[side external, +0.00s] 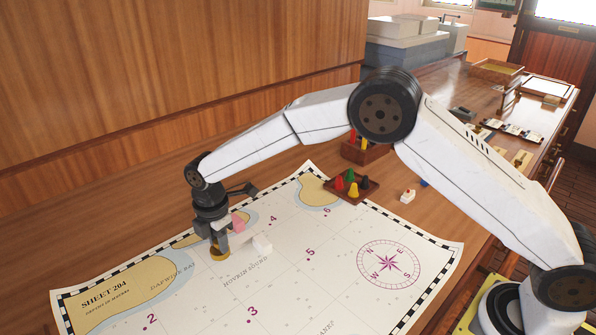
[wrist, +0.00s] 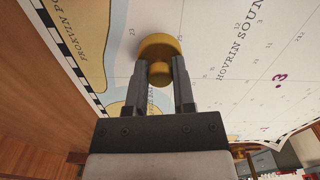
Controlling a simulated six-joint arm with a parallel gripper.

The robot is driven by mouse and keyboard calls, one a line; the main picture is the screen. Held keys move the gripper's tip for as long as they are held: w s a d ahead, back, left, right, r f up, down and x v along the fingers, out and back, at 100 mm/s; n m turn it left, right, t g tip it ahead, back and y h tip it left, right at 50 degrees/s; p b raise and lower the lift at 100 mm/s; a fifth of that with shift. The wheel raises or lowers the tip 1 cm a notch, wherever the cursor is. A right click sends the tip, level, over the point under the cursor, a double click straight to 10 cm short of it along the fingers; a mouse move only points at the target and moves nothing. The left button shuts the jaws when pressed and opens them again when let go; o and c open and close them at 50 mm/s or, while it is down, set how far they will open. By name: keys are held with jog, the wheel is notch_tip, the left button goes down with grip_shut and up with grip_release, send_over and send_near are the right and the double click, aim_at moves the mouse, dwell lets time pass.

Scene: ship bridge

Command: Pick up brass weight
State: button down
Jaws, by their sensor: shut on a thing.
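The brass weight (wrist: 158,46) is a round gold-coloured piece with a small knob on top. In the wrist view, the two fingers of my gripper (wrist: 160,83) stand on either side of its knob, shut on it. In the side view, the brass weight (side external: 219,252) shows at the lower end of my gripper (side external: 218,240), on or just above the chart; I cannot tell whether it touches. The fingers hide part of the weight.
The chart (side external: 330,270) lies across the wooden table. A wooden tray with coloured pegs (side external: 351,186) stands at the chart's far edge. A wooden wall rises behind.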

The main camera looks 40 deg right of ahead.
jog(key=shift+r, duration=0.15)
jog(key=shift+r, duration=0.6)
jog(key=s+d+r, duration=0.2)
jog(key=s+r, duration=0.3)
jog(key=s, duration=0.1)
jog(key=s+d+r, duration=0.2)
jog(key=s+r, duration=0.4)
jog(key=s, duration=0.1)
jog(key=shift+s+d+r, duration=0.15)
jog(key=shift+d+r, duration=0.1)
